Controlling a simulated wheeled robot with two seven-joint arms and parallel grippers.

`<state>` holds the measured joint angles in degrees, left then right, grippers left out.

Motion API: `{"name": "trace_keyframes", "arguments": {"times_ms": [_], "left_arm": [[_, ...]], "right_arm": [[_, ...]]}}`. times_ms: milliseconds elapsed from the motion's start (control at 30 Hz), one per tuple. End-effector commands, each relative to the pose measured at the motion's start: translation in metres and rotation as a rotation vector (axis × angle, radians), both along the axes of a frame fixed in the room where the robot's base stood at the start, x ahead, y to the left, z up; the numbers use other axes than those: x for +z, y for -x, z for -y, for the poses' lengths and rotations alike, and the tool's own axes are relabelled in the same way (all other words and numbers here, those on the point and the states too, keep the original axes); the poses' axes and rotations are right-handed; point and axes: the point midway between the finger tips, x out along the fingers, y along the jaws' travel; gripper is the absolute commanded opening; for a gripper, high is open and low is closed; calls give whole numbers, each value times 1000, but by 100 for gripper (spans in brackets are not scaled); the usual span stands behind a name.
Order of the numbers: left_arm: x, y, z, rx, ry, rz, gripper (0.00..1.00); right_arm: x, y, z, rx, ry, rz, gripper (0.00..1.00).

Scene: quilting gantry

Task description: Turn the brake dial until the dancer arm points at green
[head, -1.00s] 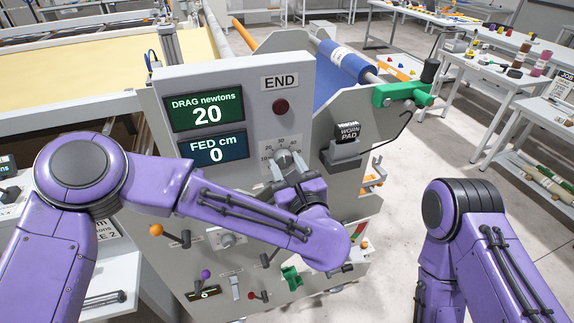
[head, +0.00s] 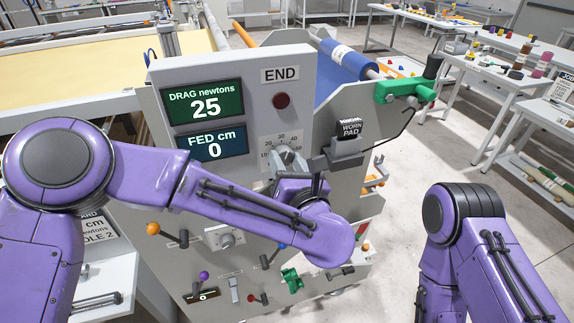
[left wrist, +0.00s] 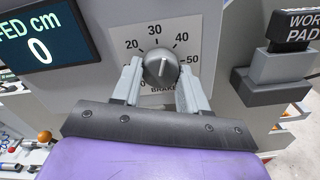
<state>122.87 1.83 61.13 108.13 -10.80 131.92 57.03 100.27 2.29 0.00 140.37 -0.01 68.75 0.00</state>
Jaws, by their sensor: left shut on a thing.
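The grey brake dial (left wrist: 161,68) sits on a white scale plate (left wrist: 128,40) marked in tens. Its white mark points roughly up, near 30. My left gripper (left wrist: 160,74) is shut on the dial, one finger on each side. In the head view the dial (head: 286,157) is partly covered by my left gripper (head: 298,178). The drag display (head: 204,102) reads 25 newtons. A small coloured strip (head: 361,230) shows low on the panel, partly behind my left arm; I cannot make out the dancer arm. My right gripper is out of view.
The FED cm display (head: 212,146) reads 0. A worn pad holder (head: 345,146) juts out right of the dial. A red button (head: 281,100) is above it. Levers with orange (head: 153,229) and purple knobs (head: 204,275) stand below.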

Motion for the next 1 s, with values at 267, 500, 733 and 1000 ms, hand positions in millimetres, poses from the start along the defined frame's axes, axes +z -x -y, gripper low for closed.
{"name": "trace_keyframes", "arguments": {"times_ms": [267, 500, 733, 1000], "left_arm": [[1, 0, 0, -2, -111, -33, 13], [1, 0, 1, -3, -141, -44, 13], [1, 0, 1, -3, -142, -44, 13], [1, 0, 0, -2, -142, -45, 69]], "right_arm": [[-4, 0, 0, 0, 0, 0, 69], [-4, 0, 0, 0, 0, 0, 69], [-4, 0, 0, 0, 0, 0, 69], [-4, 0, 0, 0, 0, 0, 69]]}}
